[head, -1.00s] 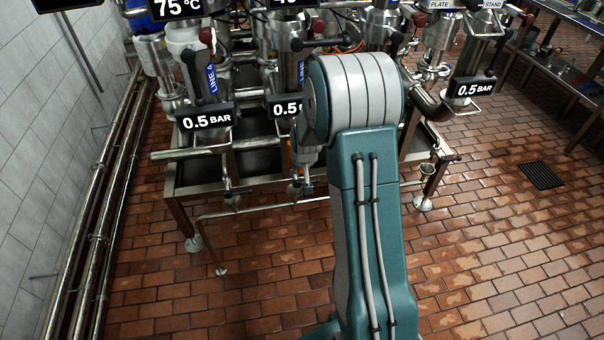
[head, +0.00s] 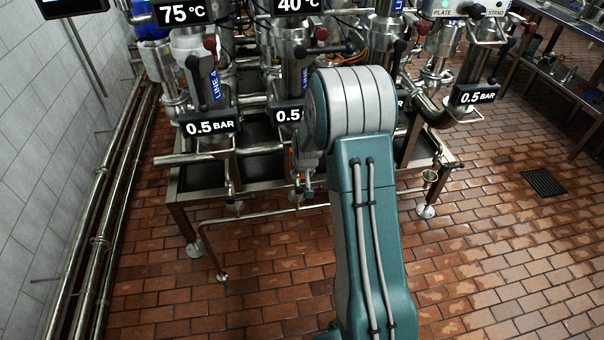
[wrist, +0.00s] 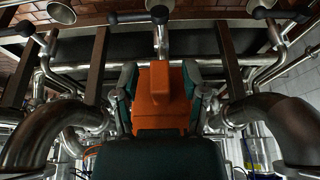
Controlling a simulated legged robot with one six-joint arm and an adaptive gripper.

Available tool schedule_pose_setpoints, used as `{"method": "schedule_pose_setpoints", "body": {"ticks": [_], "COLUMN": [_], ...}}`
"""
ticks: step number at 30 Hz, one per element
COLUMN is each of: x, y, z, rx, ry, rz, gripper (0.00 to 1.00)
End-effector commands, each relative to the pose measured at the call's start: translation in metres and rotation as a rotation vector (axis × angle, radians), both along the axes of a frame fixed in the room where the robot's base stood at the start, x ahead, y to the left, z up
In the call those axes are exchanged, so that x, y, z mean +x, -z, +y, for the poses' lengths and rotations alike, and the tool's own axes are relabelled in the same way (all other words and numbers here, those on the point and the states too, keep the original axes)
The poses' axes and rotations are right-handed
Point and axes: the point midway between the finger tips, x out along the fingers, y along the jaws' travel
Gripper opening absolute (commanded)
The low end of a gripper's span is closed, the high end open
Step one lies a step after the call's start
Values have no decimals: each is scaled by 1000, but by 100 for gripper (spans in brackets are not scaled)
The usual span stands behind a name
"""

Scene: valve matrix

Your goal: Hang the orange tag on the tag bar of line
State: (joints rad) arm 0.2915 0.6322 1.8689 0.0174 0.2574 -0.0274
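The orange tag (wrist: 162,97) is in the middle of the wrist view, with the fingers of my gripper (wrist: 161,92) on either side. The gripper appears shut on it. In the head view my arm's elbow hides most of the gripper; a part of it shows near the tank stand (head: 262,178). The line A valve column (head: 213,90) with a blue label stands at the left. A second column with a blue label (head: 304,75) stands right of it, partly behind my arm. I cannot make out which bar is a tag bar.
Black 0.5 BAR displays (head: 210,127) hang in front of the columns, another (head: 474,96) at the right. Handles and pipes crowd the stand's front. Wall pipes (head: 110,220) run at the left. The tiled floor (head: 490,230) at right is clear around a drain grate (head: 544,182).

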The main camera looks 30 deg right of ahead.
Motion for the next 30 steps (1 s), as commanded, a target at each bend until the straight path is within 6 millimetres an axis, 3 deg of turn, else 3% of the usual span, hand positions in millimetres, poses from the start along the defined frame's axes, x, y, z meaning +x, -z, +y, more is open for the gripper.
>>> {"method": "schedule_pose_setpoints", "body": {"ticks": [11,30], "x": [-1,-38], "y": [-4,-102], "z": [0,11], "rx": [0,-1], "ry": [0,0], "rz": [-1,-1], "gripper": [61,61]}}
